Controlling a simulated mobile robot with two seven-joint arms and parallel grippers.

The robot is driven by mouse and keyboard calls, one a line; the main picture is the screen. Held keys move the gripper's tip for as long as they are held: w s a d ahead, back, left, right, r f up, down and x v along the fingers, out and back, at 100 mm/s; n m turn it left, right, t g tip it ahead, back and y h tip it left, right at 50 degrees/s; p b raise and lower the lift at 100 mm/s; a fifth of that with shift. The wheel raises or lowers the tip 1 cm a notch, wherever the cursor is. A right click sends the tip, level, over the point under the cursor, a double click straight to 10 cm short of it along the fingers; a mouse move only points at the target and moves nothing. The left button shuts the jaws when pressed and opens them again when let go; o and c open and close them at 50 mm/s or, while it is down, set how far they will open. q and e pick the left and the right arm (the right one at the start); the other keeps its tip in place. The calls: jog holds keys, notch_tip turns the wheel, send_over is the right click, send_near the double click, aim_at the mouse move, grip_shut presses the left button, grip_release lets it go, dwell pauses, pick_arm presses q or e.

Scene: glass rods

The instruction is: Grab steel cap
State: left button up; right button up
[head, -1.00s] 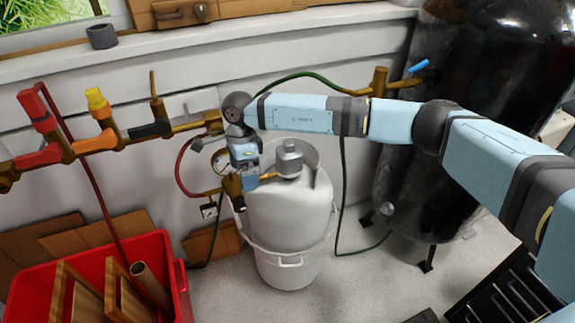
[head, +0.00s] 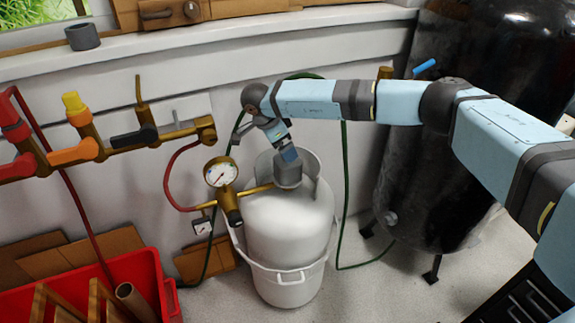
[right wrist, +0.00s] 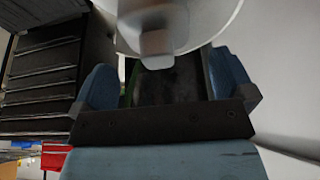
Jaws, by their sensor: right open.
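The grey steel cap (head: 288,176) sits on top of the white gas cylinder (head: 290,235). Whether any part touches the cap cannot be told. My left gripper is not in view.
A brass regulator with a gauge (head: 220,172) is beside the cylinder on the left. The cylinder's raised collar (head: 312,165) stands around the cap. A dark tank (head: 420,190) is at right, a red crate (head: 155,290) at lower left. A grey ring (head: 82,37) rests on the sill.

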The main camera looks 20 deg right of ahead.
jog(key=b+x, duration=0.1)
jog(key=x, duration=0.2)
jog(key=shift+s+d+f, duration=0.1)
jog(key=shift+s+d, duration=0.1)
jog(key=shift+x, duration=0.9)
jog(key=shift+w, duration=0.1)
jog(key=shift+c, duration=0.7)
jog(key=c, duration=0.7)
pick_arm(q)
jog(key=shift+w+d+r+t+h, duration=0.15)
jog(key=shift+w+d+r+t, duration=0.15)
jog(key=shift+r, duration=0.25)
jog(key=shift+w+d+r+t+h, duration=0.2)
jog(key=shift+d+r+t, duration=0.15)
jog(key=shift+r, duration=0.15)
pick_arm(e)
jog(key=shift+c, duration=0.3)
